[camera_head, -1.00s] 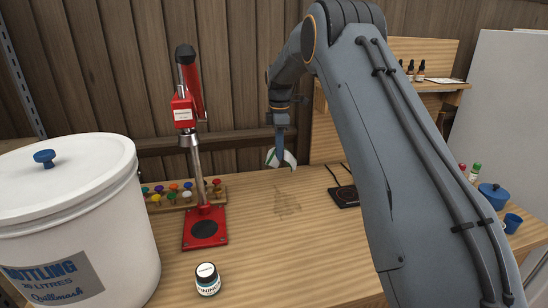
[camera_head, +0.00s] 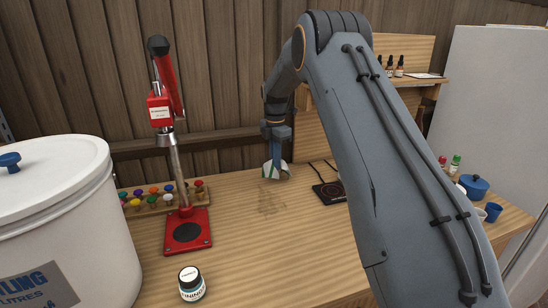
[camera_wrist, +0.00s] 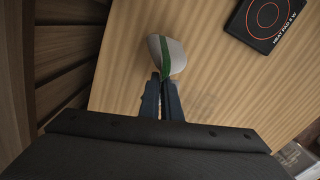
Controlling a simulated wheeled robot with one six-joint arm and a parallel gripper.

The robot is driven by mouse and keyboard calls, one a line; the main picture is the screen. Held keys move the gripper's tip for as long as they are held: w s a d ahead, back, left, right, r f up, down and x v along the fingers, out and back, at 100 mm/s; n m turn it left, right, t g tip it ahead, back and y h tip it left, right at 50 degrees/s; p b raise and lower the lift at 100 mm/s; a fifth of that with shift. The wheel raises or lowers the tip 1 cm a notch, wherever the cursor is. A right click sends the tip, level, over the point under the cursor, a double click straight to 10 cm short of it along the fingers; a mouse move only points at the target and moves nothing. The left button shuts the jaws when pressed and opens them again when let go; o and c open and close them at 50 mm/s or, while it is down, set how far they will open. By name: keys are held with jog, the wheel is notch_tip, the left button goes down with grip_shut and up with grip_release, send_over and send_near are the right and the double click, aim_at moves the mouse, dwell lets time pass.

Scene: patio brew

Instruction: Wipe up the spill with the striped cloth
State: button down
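The striped cloth, white and grey with a green stripe, is pinched in my gripper (camera_head: 276,158). It hangs from the fingers in the head view (camera_head: 285,173) and juts past the fingertips in the wrist view (camera_wrist: 155,54). My gripper (camera_wrist: 164,78) is shut on it. The spill is a faint brownish stain (camera_head: 270,198) on the wooden worktop (camera_head: 240,240). The cloth is just behind and above the stain in the head view; whether it touches the wood I cannot tell.
A black heat pad (camera_head: 330,192) lies right of the stain. A red bench capper (camera_head: 187,229) stands to the left, before a rack of coloured caps (camera_head: 150,204). A labelled jar (camera_head: 191,285) stands at the front. A white bucket (camera_head: 60,220) fills the left. Worktop around the stain is clear.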

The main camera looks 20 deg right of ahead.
aim_at(275, 183)
jog(key=shift+f+b, duration=0.45)
jog(key=shift+f, duration=1.25)
jog(key=c, duration=1)
grip_release()
jog(key=shift+f, duration=0.15)
jog(key=shift+f+b, duration=0.4)
jog(key=shift+f, duration=0.55)
grip_shut()
